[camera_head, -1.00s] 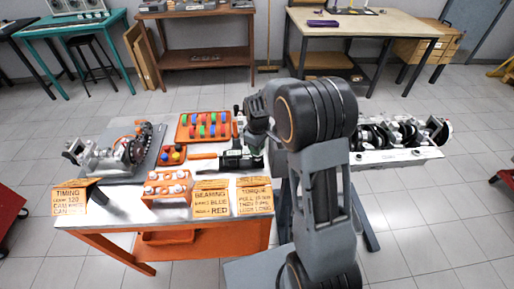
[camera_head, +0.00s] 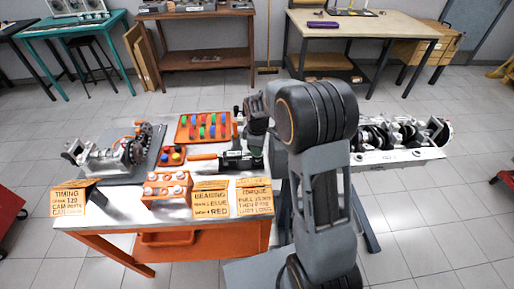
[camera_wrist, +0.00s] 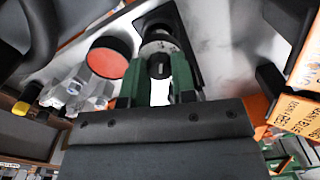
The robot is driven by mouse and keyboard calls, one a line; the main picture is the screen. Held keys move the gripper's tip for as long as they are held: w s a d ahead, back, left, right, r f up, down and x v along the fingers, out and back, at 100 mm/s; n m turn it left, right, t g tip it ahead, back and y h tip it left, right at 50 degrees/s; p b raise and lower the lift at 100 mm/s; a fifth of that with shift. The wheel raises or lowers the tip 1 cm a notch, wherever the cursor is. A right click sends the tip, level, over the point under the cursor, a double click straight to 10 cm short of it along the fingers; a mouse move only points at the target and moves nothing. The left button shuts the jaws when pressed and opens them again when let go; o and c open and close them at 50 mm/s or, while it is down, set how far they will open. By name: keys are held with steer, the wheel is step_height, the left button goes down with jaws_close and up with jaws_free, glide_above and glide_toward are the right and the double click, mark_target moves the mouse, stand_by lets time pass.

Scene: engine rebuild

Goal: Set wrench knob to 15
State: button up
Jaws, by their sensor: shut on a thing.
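The wrench (camera_head: 200,157) lies across the metal-topped bench, its orange handle pointing left in the head view. Its dark and green right part is under my gripper and partly covered by my arm. In the wrist view my gripper (camera_wrist: 157,88) has its two green-sided fingers on either side of the wrench knob (camera_wrist: 159,63), a dark, round part with a silver collar. The fingers are shut on it. Any scale or number on the knob is too small to read. A torque note (camera_head: 254,199) stands at the bench's front right; its first line seems to say 15.
A tray of coloured pieces (camera_head: 205,127) lies behind the wrench. A geared engine part (camera_head: 115,150) is at the left. A crankshaft assembly (camera_head: 395,145) is right of my arm.

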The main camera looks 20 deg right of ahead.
steer(key=o, duration=0.9)
steer(key=shift+o, duration=0.2)
step_height(320, 180, up, 14)
steer(key=shift+f, duration=0.1)
stand_by(0.4)
steer(key=s+f+m+t, duration=0.1)
steer(key=s+m+t, duration=0.2)
steer(key=s+m, duration=0.9)
steer(key=s, duration=0.8)
steer(key=shift+m+t, duration=0.3)
steer(key=shift+t, duration=0.1)
